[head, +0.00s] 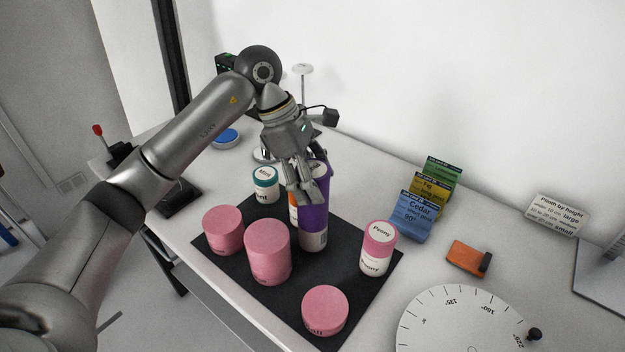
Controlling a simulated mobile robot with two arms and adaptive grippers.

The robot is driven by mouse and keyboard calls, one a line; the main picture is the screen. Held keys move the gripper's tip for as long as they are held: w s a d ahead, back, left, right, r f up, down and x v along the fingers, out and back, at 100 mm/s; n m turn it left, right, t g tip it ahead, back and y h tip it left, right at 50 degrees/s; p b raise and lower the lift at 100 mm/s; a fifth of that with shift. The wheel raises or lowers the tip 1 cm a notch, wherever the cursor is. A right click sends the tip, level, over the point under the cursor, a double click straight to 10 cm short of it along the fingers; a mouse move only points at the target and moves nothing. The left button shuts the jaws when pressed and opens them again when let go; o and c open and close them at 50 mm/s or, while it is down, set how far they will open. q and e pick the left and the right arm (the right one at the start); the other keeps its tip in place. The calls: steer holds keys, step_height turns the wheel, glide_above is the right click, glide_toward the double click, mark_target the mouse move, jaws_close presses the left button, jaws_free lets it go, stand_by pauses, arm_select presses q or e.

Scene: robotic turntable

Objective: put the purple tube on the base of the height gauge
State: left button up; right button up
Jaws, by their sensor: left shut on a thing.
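The purple tube (315,216) is upright over the black mat, with a pale label band low on its side. My left gripper (305,197) comes down from above and is shut on it, hiding part of its upper side. I cannot tell whether the tube's foot touches the mat. A grey plate (598,282) with an upright at the right edge looks like the height gauge's base; it is cut off by the frame and its visible part is bare. My right gripper is not in view.
The black mat (227,262) also holds several pink tubs, a Peony tub (378,249), a teal-lidded jar (265,185) and something orange close beside the tube. Between mat and plate stand coloured cards (412,217), an orange block (468,258) and a white dial (462,322).

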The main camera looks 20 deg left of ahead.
arm_select(q)
steer(key=shift+f, duration=1)
steer(key=o, duration=1.3)
steer(key=shift+s+r, duration=0.1)
